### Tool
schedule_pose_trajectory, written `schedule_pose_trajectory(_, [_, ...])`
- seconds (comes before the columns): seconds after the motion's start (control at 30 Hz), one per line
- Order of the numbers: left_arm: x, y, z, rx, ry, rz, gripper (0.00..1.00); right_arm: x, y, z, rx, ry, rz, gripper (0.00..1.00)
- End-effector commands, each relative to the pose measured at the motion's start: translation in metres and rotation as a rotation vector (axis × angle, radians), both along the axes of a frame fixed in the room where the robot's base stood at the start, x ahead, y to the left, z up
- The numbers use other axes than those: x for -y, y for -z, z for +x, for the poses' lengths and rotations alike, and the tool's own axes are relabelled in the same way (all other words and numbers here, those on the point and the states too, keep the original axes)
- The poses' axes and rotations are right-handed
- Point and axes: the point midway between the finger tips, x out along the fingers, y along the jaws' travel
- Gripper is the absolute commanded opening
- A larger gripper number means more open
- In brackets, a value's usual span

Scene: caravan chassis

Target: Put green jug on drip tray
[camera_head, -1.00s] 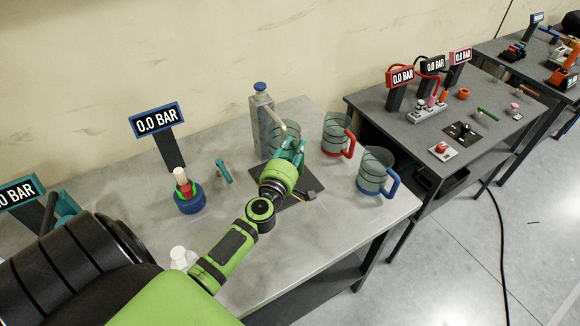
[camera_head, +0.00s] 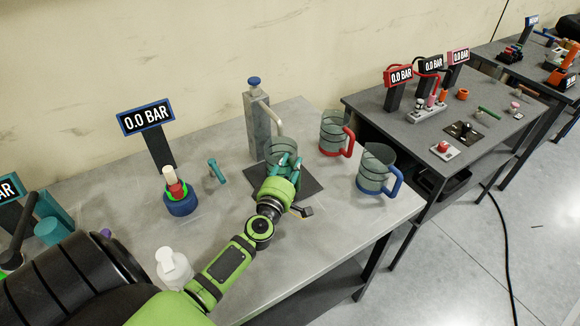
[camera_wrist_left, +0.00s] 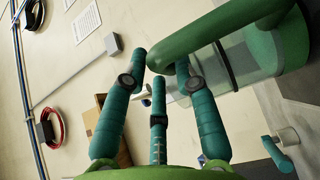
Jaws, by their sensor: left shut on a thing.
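The green jug (camera_head: 277,147) is a clear cup partly hidden behind my left gripper (camera_head: 285,164). My left gripper is shut on its green handle (camera_wrist_left: 205,36); the clear body (camera_wrist_left: 258,55) shows at the upper right of the left wrist view. The drip tray (camera_head: 308,181) is a dark square plate in front of the grey dispenser (camera_head: 256,125). The jug is at the tray's back left part, below the dispenser's spout. The hand hides its base, so I cannot tell whether it touches the tray. My right gripper is not in view.
A red-handled jug (camera_head: 333,135) and a blue-handled jug (camera_head: 375,170) stand right of the tray. A teal tap-like piece (camera_head: 216,170), a blue-based fitting (camera_head: 180,203) and a white bottle (camera_head: 173,268) are to the left. The front right tabletop is clear.

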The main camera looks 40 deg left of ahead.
Motion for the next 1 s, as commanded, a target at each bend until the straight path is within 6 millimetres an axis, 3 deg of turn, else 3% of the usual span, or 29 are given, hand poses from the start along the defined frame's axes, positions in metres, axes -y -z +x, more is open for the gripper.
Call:
schedule_pose_trajectory(0.07, [0.0, 0.003, 0.0, 0.002, -0.001, 0.001, 0.0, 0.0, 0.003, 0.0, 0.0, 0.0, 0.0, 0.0])
schedule_pose_trajectory(0.1, [0.0, 0.003, 0.0, -0.001, 0.0, -0.001, 0.41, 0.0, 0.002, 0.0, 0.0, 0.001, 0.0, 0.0])
schedule_pose_trajectory(0.13, [0.0, 0.003, 0.0, -0.001, 0.0, -0.001, 0.53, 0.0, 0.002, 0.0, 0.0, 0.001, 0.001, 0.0])
schedule_pose_trajectory(0.57, [0.0, -0.002, -0.002, -0.002, 0.0, 0.0, 0.53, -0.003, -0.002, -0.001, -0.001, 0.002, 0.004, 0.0])
schedule_pose_trajectory(1.0, [0.025, 0.004, -0.084, -0.003, 0.0, -0.002, 0.53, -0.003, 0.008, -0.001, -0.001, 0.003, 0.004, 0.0])
